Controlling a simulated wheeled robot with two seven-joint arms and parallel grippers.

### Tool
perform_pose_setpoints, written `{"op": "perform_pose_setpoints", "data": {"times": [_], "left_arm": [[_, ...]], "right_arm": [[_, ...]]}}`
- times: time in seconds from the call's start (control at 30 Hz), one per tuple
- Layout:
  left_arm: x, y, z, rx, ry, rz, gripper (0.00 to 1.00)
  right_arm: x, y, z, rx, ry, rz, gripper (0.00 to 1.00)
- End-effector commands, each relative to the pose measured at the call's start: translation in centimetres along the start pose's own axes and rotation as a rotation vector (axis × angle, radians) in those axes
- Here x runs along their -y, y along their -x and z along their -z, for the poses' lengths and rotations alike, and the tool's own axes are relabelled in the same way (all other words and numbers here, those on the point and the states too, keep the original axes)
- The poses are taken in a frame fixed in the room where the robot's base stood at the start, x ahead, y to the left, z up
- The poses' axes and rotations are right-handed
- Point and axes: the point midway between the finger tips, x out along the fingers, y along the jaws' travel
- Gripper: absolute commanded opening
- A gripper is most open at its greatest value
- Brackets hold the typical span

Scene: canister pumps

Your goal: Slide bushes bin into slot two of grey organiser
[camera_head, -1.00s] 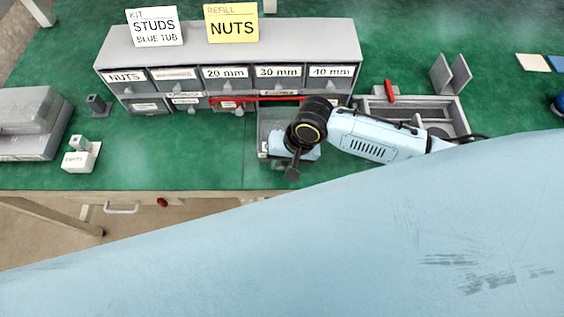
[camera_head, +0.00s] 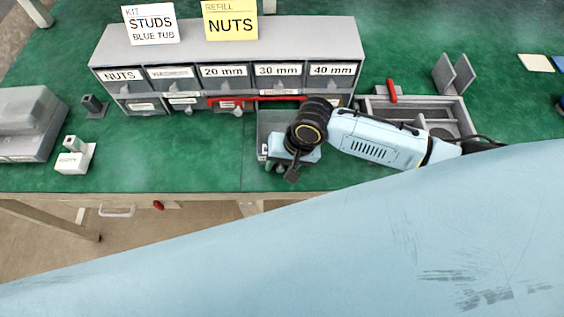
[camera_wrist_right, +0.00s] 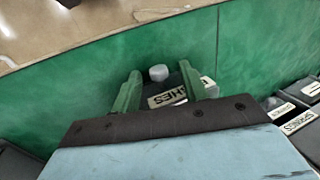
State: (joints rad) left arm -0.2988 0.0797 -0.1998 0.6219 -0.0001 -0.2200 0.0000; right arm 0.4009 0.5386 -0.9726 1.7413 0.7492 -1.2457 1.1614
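The grey organiser (camera_head: 240,40) stands at the back of the green bench, with labelled drawers in two rows. A grey open bin (camera_head: 264,122) sits in front of its lower row, below the 30 mm drawer; my right arm partly hides it. In the right wrist view a bin with a partly covered label ending in "SHES" (camera_wrist_right: 165,97) and a round grey knob (camera_wrist_right: 158,73) is between my green fingers. My right gripper (camera_wrist_right: 160,84) is open, with gaps beside the knob. In the head view the right gripper (camera_head: 291,168) is over the bin's front end. My left gripper is not in view.
A red bar (camera_head: 255,99) runs along the organiser's lower front. A grey divided tray (camera_head: 420,112) is at right. A small white block (camera_head: 74,160) and a grey box (camera_head: 25,118) are at left. Green bench left of the bin is clear.

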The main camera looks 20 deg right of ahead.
Motion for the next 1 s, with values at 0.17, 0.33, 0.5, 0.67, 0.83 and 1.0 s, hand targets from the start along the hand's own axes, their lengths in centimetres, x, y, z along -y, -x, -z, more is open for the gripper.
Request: {"op": "perform_pose_setpoints", "data": {"times": [0.17, 0.33, 0.5, 0.67, 0.83, 1.0], "left_arm": [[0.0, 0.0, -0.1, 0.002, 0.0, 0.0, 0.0], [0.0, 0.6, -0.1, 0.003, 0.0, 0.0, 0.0], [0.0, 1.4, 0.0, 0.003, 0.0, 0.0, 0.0], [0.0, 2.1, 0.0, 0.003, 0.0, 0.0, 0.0], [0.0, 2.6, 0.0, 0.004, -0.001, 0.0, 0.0], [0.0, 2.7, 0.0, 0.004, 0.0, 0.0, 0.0]], "right_arm": [[0.0, 0.1, 0.0, 0.001, 0.0, -0.001, 0.44], [0.0, 2.0, 0.0, 0.0, 0.0, 0.001, 0.44], [0.0, 5.8, 0.0, -0.003, 0.002, 0.0, 0.44], [0.0, 9.4, 0.0, -0.002, 0.001, 0.001, 0.44], [0.0, 12.1, 0.0, -0.001, 0.001, 0.0, 0.44], [0.0, 13.3, 0.0, -0.001, 0.0, -0.001, 0.44]]}}
